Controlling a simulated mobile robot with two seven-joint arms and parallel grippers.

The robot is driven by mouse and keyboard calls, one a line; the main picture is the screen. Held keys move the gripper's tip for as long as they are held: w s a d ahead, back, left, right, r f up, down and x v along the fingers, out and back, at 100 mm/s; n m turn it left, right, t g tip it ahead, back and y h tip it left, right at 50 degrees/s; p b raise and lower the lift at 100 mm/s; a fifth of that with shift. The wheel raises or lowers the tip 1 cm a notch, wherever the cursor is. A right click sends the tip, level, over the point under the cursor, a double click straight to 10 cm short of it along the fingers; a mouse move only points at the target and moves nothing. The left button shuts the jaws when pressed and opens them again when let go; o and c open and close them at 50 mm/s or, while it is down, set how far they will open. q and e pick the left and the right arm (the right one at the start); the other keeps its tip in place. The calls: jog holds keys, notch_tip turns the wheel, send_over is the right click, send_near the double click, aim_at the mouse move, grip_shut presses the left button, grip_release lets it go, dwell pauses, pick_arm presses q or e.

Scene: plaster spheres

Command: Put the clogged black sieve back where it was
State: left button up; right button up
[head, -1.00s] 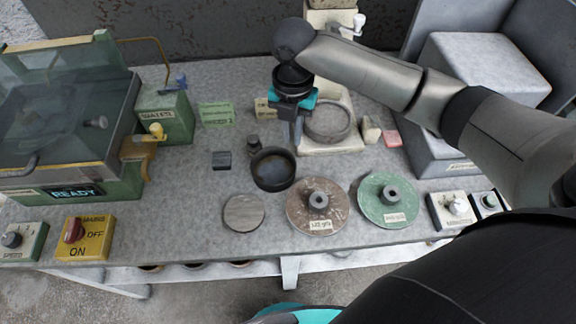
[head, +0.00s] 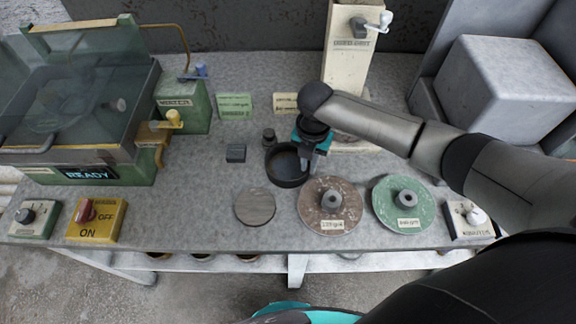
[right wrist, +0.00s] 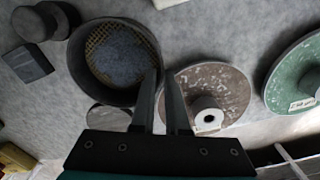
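The black sieve (head: 287,165) is a round pan on the grey bench, left of the brown disc. In the right wrist view the sieve (right wrist: 112,58) shows a brass mesh covered by grey matter. My right gripper (head: 309,163) is at the sieve's right rim, pointing down. In the right wrist view its fingers (right wrist: 162,78) are apart, the left one overlapping the sieve's right wall and the right one outside it. I cannot tell whether they touch the wall. My left gripper is not in view.
A cream stand (head: 350,60) is behind, its base mostly hidden by my arm. A brown disc (head: 316,212), a green disc (head: 388,208) and a grey round plate (head: 255,207) lie in front. A small dark block (head: 236,153) and black weight (head: 269,137) are close by, left.

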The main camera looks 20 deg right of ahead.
notch_tip(320, 180, down, 2)
jog(key=shift+f, duration=0.1)
grip_shut()
jog(key=shift+r, duration=0.2)
dwell(1.5)
